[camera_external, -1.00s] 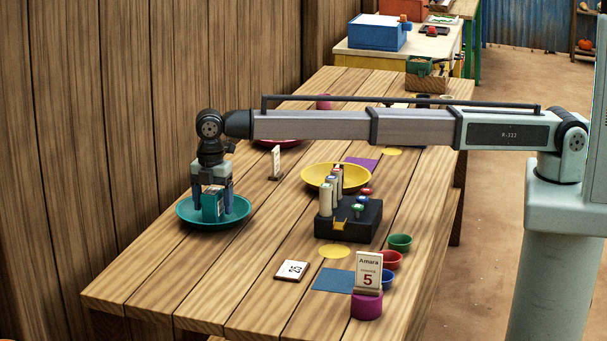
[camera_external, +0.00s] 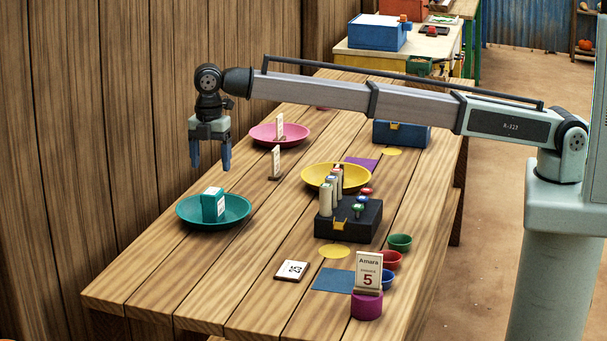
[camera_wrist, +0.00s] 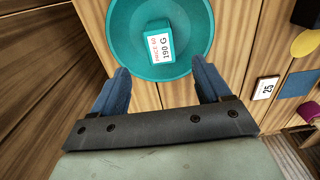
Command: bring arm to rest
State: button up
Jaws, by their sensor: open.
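My gripper (camera_external: 210,165) is open and empty, raised above the table near the wooden wall. Below it a teal block (camera_external: 210,205) with a white label stands in a teal dish (camera_external: 238,217). In the wrist view the gripper's blue fingers (camera_wrist: 160,88) are spread apart. There the teal block (camera_wrist: 150,35) shows its label, marked 190 G, and the teal dish (camera_wrist: 125,50) lies ahead of the fingers. The block is clear of the fingers. My arm stretches across the table from the right.
A wooden wall (camera_external: 90,130) stands close left of my gripper. On the table (camera_external: 170,290) are a pink dish (camera_external: 262,138), a yellow dish (camera_external: 312,176), a dark block (camera_external: 360,225) with upright cylinders, small cups (camera_external: 400,241) and a sign (camera_external: 368,272). The front left is clear.

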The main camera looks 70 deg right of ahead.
jog(key=shift+r, duration=0.4)
jog(key=shift+d, duration=0.1)
